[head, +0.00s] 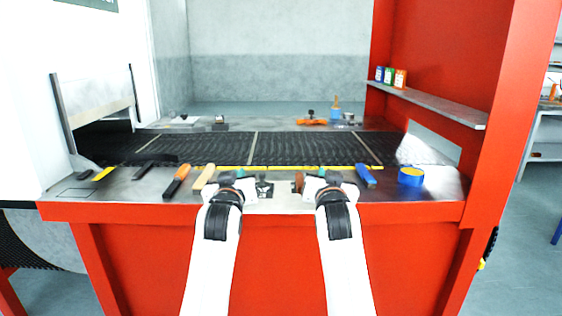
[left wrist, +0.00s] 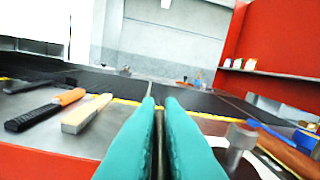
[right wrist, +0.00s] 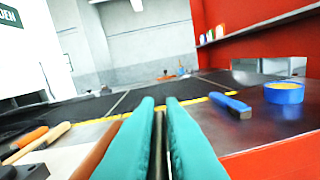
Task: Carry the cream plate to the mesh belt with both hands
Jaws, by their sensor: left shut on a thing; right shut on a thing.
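The cream plate (head: 278,205) shows as a pale strip between my two grippers at the front edge of the worktop, mostly hidden by them. It also shows at the lower left of the right wrist view (right wrist: 68,148). My left gripper (head: 239,175) is shut at its left side and my right gripper (head: 322,174) at its right side. The teal fingers stand almost together in the left wrist view (left wrist: 160,105) and the right wrist view (right wrist: 160,105); the gripped edges are hidden. The black mesh belt (head: 310,149) runs across behind the yellow line.
Left on the worktop lie an orange-and-black tool (head: 177,181) and a wooden-handled tool (head: 204,176). A brown handle (head: 299,181) lies between the grippers. Right are a blue-handled tool (head: 365,175) and a blue tape roll (head: 411,176). The belt's middle looks clear.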

